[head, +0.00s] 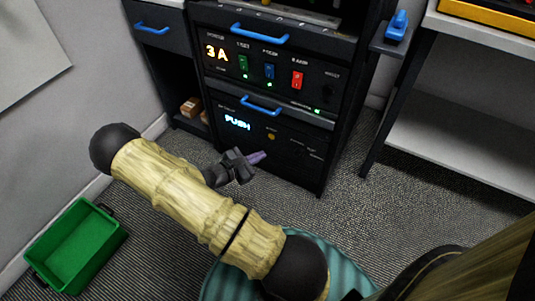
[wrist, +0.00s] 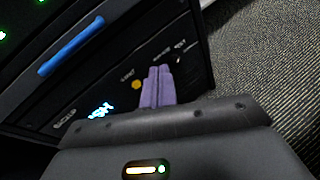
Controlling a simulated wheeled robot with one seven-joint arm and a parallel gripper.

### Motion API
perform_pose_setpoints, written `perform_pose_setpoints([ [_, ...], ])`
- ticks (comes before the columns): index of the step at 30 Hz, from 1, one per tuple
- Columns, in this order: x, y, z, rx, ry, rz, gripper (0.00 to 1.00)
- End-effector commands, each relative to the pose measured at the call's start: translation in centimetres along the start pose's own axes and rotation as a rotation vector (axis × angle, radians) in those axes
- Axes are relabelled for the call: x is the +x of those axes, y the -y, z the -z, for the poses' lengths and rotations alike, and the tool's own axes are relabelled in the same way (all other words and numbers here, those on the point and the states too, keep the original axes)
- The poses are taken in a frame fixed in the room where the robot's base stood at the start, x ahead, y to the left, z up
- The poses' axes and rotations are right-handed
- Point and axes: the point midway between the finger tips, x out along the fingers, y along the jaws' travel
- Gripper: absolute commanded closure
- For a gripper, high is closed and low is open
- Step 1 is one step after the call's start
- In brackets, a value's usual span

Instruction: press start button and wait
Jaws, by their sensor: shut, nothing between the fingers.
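A small round yellow button (head: 270,134) is on the lower black panel of the rack, right of a lit cyan display (head: 237,123) that reads PUSH. In the wrist view the button (wrist: 137,85) shows just left of my fingers. I take it for the start button, but its label is too small to read surely. My gripper (head: 263,156) is shut and empty, its purple fingers together, in front of the lower panel and below the button in the head view. In the wrist view the fingertips (wrist: 158,69) point at the panel right of the button; I cannot tell whether they touch it.
The upper panel has a lit 3A display (head: 216,52) and green, blue and red switches. Blue handles (head: 260,106) stick out from the rack. A green bin (head: 75,248) stands on the carpet at left. A white shelf unit (head: 460,130) stands at right.

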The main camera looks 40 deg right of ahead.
Motion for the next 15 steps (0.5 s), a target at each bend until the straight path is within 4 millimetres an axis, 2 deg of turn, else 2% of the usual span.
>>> perform_pose_setpoints([
  [1, 1.0, 0.1, 3.3, -0.043, 0.028, -0.053, 1.0],
  [6, 2.6, -1.3, 9.2, -0.169, 0.106, -0.234, 1.0],
  [10, 3.2, -2.2, 12.5, -0.243, 0.146, -0.346, 1.0],
  [15, 3.3, -2.9, 13.8, -0.282, 0.166, -0.408, 1.0],
])
